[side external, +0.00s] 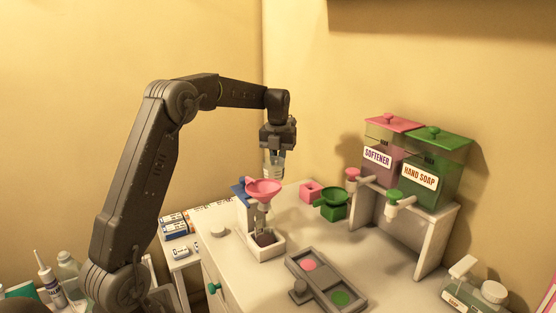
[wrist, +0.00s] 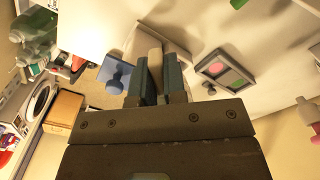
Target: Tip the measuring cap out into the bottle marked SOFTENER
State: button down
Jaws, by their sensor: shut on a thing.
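My gripper (side external: 275,148) points down and is shut on a pale, partly clear thing (side external: 273,170), which looks like the measuring cap. It hangs roughly upright just above a pink funnel (side external: 263,186). In the wrist view my gripper's fingers (wrist: 152,82) close around a pale grey thing (wrist: 155,60); its contents are hidden. The funnel sits over a white stand (side external: 280,244) with a dark patch low inside. I cannot make out a bottle or a mark there. The SOFTENER label (side external: 377,157) shows on a pink-lidded tank (side external: 395,124) on the shelf.
A green-lidded HAND SOAP tank (side external: 437,135) stands beside it. A grey tray (side external: 327,284) with pink and green discs lies in front.

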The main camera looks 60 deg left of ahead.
jog(key=shift+r, duration=2.55)
jog(key=s+d+f+n, duration=0.1)
jog(key=d+f+n, duration=0.4)
jog(key=d+n, duration=0.2)
jog(key=s+d+f+n, duration=0.2)
jog(key=d+f+n, duration=0.2)
jog(key=d+n, duration=0.4)
jog(key=s+d+f+n, duration=0.2)
jog(key=d+f+n, duration=0.3)
jog(key=n, duration=0.7)
jog(key=shift+s+d+f, duration=0.1)
jog(key=shift+d+f, duration=0.05)
jog(key=shift+d, duration=0.45)
jog(key=shift+d+f, duration=0.15)
jog(key=shift+d, duration=0.4)
